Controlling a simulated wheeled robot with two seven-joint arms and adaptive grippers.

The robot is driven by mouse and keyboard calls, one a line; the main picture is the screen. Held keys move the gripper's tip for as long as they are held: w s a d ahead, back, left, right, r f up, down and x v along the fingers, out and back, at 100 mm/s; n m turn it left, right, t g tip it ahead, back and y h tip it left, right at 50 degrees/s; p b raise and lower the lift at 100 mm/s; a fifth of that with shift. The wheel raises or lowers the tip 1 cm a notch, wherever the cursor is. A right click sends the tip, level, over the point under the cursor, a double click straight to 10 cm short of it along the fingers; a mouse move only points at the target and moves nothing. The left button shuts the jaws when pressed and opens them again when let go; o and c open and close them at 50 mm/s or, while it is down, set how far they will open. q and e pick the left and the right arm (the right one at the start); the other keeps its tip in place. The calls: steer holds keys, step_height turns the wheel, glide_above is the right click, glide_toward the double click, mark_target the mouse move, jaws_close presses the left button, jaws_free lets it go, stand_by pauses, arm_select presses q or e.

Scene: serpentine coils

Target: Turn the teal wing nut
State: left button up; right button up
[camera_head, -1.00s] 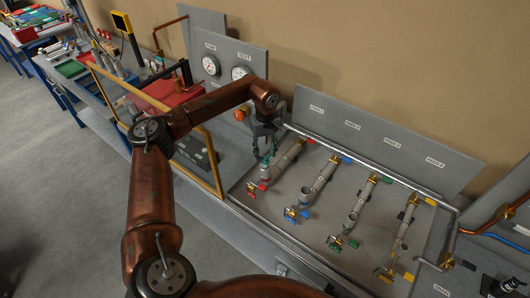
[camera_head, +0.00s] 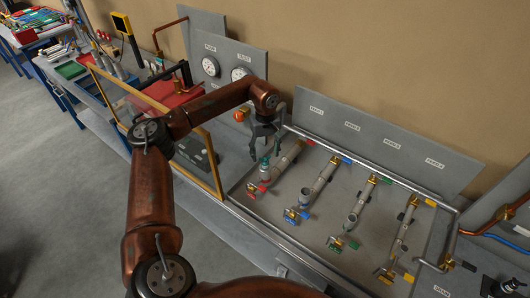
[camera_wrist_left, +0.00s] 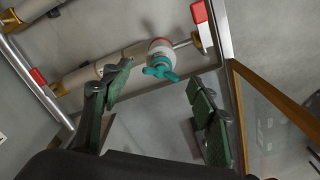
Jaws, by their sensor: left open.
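The teal wing nut (camera_wrist_left: 160,70) sits on a white and red collar at the end of a grey pipe in the left wrist view. In the head view the teal wing nut (camera_head: 264,163) shows just below my left gripper (camera_head: 266,150). In the left wrist view my left gripper (camera_wrist_left: 161,80) is open. Its two dark green finger pads stand apart, one on each side of the nut in the picture. The nut appears beyond the fingertips, with nothing between the pads. My right gripper is not in view.
Several pipe runs with coloured handles lie to the right on the grey panel (camera_head: 322,245). A metal rail (camera_head: 375,172) runs behind them. A wooden-framed clear screen (camera_head: 213,170) stands left of the nut. Gauges (camera_head: 240,72) are on an upright panel behind.

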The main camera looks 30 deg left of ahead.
arm_select(q)
steer(key=shift+r, duration=0.15)
step_height(320, 180, up, 12)
steer(key=shift+f, duration=0.2)
stand_by(0.7)
